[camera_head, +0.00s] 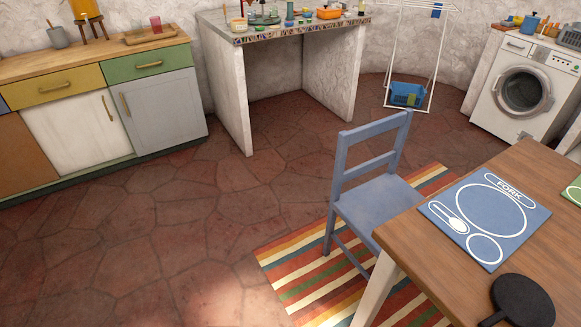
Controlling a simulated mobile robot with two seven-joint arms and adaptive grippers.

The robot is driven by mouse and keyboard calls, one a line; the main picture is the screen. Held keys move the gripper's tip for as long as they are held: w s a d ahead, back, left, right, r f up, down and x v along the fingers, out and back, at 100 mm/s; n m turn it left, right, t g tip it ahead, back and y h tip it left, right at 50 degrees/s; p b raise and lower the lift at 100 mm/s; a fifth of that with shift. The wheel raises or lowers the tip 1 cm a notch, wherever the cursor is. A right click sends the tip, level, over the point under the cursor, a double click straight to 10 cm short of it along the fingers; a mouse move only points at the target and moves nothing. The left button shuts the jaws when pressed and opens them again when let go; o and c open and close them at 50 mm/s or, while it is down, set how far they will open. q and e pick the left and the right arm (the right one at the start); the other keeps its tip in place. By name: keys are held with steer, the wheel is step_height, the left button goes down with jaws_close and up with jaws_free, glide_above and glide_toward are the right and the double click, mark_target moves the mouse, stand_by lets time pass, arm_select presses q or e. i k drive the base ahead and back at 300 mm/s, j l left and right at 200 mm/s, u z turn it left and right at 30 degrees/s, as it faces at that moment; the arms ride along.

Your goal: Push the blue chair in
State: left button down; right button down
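The blue chair (378,199) stands upright on a striped rug at the left side of the wooden table (422,238). Its backrest is on the chair's far side in the picture, and its seat reaches toward the table edge. The table corner and blue placemat hide part of the chair's right side and legs. Neither of my grippers shows in the head view.
The striped rug (300,283) lies under the chair. A blue placemat (486,218) and a black pan (522,301) lie on the table. The mosaic counter (232,88), drying rack (430,60) and washing machine (523,90) stand behind. Tiled floor at left is clear.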

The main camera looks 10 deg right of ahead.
mark_target(368, 206)
steer(key=i+u, duration=0.5)
steer(key=i, duration=1.15)
steer(key=i+z, duration=0.45)
steer(key=i+j+z, duration=0.25)
steer(key=i+z, duration=0.25)
steer(key=i+j+z, duration=0.45)
steer(key=i+z, duration=0.15)
steer(key=z, duration=0.25)
steer(key=i+j+z, duration=0.15)
steer(key=z, duration=0.25)
steer(key=i+j+z, duration=0.1)
steer(key=z, duration=0.3)
steer(key=i+j+z, duration=0.1)
steer(key=j+z, duration=0.15)
steer(key=z, duration=0.15)
steer(key=i+j+z, duration=0.1)
steer(key=z, duration=0.3)
steer(key=j, duration=0.1)
